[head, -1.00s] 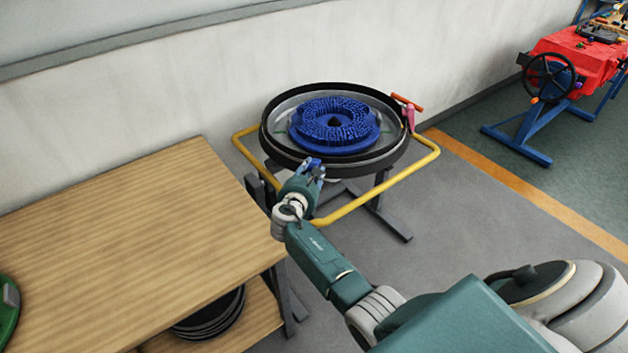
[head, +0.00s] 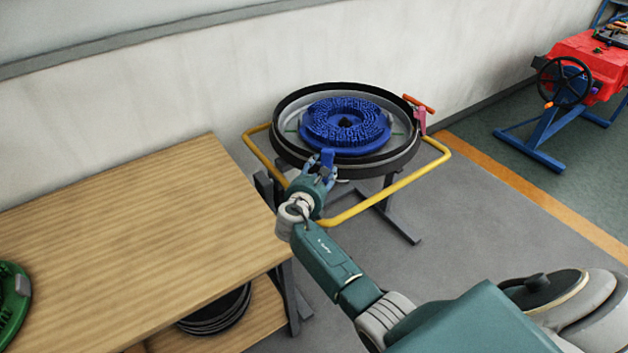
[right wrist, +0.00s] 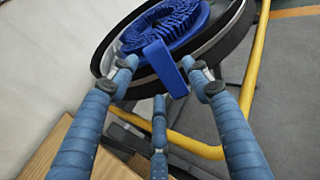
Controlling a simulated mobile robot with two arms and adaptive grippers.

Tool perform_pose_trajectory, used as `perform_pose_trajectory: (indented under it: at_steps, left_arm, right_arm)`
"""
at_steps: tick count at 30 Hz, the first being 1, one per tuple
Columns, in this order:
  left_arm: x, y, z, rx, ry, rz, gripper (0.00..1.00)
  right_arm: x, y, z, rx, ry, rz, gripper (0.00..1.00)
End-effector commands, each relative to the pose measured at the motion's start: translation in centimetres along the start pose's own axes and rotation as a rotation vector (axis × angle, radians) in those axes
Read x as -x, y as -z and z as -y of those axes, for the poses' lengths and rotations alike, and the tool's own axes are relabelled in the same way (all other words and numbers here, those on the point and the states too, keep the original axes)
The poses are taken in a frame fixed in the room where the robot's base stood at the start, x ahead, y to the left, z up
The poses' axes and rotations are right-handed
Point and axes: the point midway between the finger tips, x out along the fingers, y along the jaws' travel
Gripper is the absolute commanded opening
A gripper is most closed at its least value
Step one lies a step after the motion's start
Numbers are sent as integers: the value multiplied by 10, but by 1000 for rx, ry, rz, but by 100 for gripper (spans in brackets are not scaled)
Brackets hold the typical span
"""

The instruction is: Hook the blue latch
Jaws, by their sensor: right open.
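The blue latch (head: 327,157) stands at the near rim of the round black tank (head: 290,150). In the right wrist view the latch (right wrist: 166,68) is a flat blue strap that rises past the tank rim between my fingers. My right gripper (head: 318,173) is open at the latch. In the wrist view its fingertips (right wrist: 163,84) are spread to either side of the latch, with a third finger below. I cannot tell whether any finger touches it. A blue round brush (head: 345,125) lies in the tank. My left gripper is not in view.
A yellow tube frame (head: 385,194) runs around the tank, close to my right gripper. A wooden table (head: 120,230) stands at the left. A pink clamp with an orange handle (head: 420,112) sits on the tank's far right rim. A wall is behind.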

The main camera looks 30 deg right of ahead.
Motion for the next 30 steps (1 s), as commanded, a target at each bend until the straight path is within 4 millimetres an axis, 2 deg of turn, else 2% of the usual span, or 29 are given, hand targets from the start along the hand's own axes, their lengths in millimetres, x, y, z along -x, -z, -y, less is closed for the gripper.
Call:
perform_pose_trajectory:
  at_steps: [1,6,12,18,30]
  left_arm:
    - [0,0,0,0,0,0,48]
    - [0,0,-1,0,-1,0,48]
    - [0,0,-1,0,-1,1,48]
    - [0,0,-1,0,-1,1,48]
    - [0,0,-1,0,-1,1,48]
  right_arm:
    - [13,2,-2,-3,-4,-1,48]
    - [49,1,-2,-2,-4,-2,48]
    - [78,0,-2,0,-2,0,48]
    - [88,0,-1,1,0,0,48]
    - [88,0,-2,1,0,0,48]
